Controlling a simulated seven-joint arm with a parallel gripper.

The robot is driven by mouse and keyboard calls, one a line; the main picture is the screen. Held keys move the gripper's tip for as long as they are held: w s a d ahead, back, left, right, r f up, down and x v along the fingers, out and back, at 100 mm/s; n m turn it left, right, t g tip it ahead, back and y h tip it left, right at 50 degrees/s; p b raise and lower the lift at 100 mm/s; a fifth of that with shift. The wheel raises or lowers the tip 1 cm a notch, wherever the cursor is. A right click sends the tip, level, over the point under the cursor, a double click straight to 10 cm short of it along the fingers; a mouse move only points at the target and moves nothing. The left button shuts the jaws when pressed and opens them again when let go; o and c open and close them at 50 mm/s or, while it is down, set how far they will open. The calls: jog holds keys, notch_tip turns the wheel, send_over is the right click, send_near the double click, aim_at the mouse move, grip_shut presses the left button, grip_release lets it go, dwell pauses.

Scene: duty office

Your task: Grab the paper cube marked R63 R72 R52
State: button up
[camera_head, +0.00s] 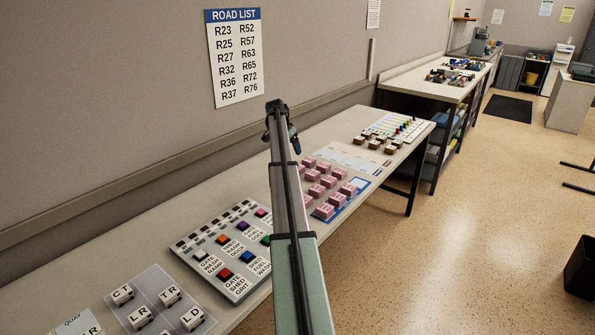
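Several pink paper cubes (331,181) stand in rows on a blue and white mat (357,187) on the long table, just right of my arm. They carry dark print, but it is too small to read, so I cannot tell which one is marked R63 R72 R52. My arm rises through the middle of the view and may hide some cubes. The dark end of my arm, with my gripper (294,142), shows above and left of the cubes, apart from them. Its fingers are too small and dark to tell open from shut.
The long table (122,246) runs along the wall. A button panel (230,292) and a board with white labelled blocks (143,326) lie nearer. Brown blocks (374,145) and a peg board (402,125) lie beyond. A ROAD LIST poster (235,58) hangs above. Open floor lies right.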

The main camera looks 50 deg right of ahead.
jog(key=x, duration=0.8)
jog(key=shift+f, duration=0.15)
jog(key=x, duration=0.4)
jog(key=shift+w+d, duration=0.3)
jog(key=shift+w, duration=0.05)
jog(key=shift+d+f, duration=0.15)
jog(key=shift+f, duration=0.35)
jog(key=c, duration=1.1)
